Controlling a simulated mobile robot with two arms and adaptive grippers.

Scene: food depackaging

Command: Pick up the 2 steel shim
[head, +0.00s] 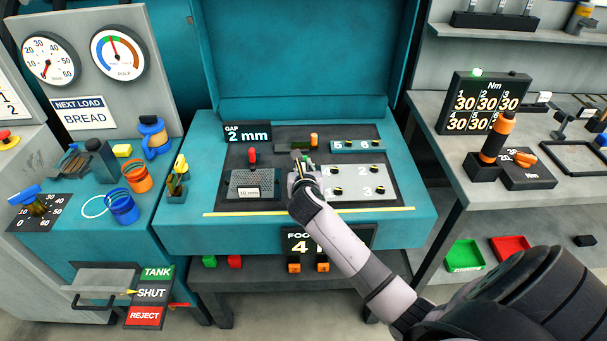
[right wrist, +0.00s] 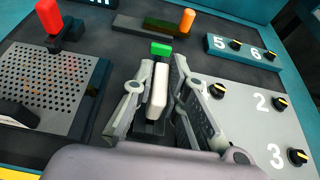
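My right gripper (head: 298,160) is over the dark panel of the teal bench, below the "GAP 2 mm" sign (head: 247,133). In the right wrist view its two fingers (right wrist: 163,75) stand apart on either side of a pale upright block (right wrist: 158,88). A gap shows between the block and the right finger; contact on the left is unclear. A small green block (right wrist: 161,49) lies just beyond the fingertips. I cannot tell which piece is the 2 steel shim; no readable shim label shows. My left gripper is not in view.
A perforated plate (right wrist: 45,80) with a red-topped post (right wrist: 52,20) is at left. A pale panel (right wrist: 250,125) with numbered black knobs is at right. An orange peg (right wrist: 187,20) and the teal 5-6 block (right wrist: 243,50) stand behind. The bench's front strip is clear.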

